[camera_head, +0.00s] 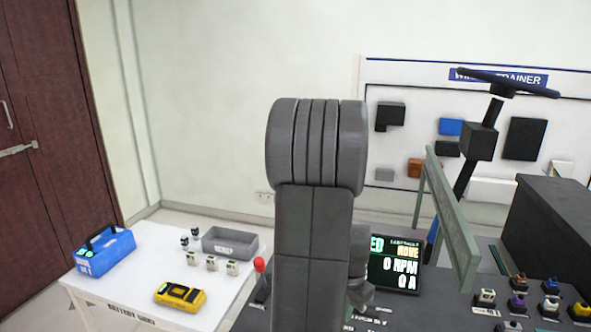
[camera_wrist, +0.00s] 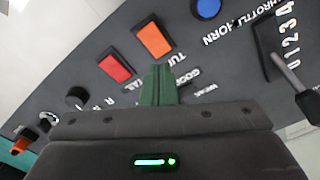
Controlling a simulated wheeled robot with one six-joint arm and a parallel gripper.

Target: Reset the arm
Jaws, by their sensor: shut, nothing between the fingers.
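My gripper (camera_wrist: 158,85) shows in the wrist view with its green fingers together and nothing between them. It points at a dark control panel (camera_wrist: 215,60) with white lettering. Whether the fingertips touch the panel I cannot tell. In the head view my grey arm rises in the middle of the picture, in front of the bench, and my gripper is not visible there.
The wrist view shows a red button (camera_wrist: 114,67), an orange button (camera_wrist: 153,40), a blue knob (camera_wrist: 206,8) and a lever (camera_wrist: 290,75).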

